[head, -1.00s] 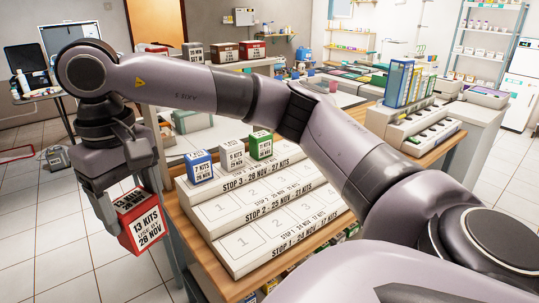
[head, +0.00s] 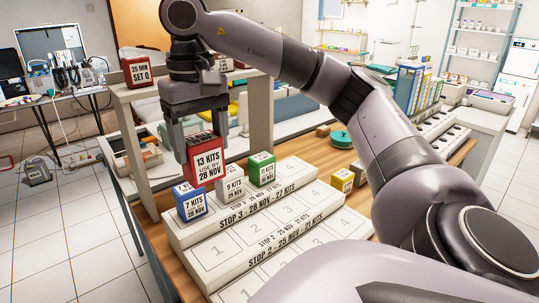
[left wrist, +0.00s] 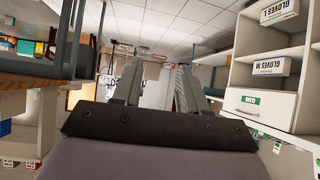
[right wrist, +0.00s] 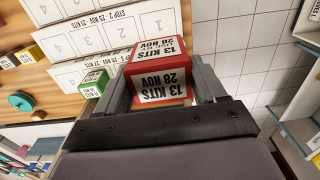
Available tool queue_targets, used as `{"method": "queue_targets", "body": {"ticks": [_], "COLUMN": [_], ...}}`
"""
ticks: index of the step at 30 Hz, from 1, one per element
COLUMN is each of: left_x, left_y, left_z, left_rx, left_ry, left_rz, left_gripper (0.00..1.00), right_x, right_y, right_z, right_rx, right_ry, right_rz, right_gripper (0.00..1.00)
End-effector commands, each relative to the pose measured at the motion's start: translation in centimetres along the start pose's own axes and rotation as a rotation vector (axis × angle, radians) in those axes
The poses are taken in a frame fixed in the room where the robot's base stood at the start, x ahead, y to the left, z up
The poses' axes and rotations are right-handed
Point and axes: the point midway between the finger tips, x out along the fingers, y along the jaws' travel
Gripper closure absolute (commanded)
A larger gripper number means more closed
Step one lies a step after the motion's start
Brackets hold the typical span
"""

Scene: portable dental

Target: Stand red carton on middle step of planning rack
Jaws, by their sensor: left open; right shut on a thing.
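The red carton (head: 206,160), labelled 13 KITS, use by 28 NOV, is held upright by my right gripper (head: 200,135), which is shut on it. It hangs above and behind the top step of the planning rack, and it also fills the jaws in the right wrist view (right wrist: 163,72). The white stepped rack (head: 285,215) has a top step marked STOP 3 and a middle step (head: 300,232) marked STOP 2. The visible numbered spots of the middle step are bare. My left gripper (left wrist: 155,85) is open and empty, away from the rack.
A blue carton (head: 190,203), a grey one (head: 230,183) and a green one (head: 262,169) stand on the top step. A yellow carton (head: 342,180) and a teal round thing (head: 341,140) are on the wooden table. A grey shelf frame (head: 262,115) rises behind.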

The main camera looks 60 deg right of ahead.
Motion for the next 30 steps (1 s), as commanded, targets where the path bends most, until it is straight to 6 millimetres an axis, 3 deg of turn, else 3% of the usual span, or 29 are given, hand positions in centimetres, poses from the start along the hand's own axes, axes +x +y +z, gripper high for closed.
{"method": "queue_targets", "body": {"ticks": [7, 21, 30], "left_x": [0.4, 3.7, 3.5], "left_y": [0.0, 0.1, 0.7], "left_z": [0.6, 5.4, 4.4], "left_rx": [0.0, -0.012, -0.016], "left_ry": [0.0, -0.015, -0.005], "left_rz": [0.0, 0.003, 0.017], "left_gripper": [0.57, 0.57, 0.57], "right_x": [1.2, 11.5, 15.5], "right_y": [0.2, 0.1, 0.2], "right_z": [0.0, 0.1, 0.0], "right_rx": [0.004, 0.004, 0.005], "right_ry": [-0.001, -0.004, 0.0], "right_rz": [0.001, 0.0, 0.001], "right_gripper": [0.61, 0.61, 0.61]}}
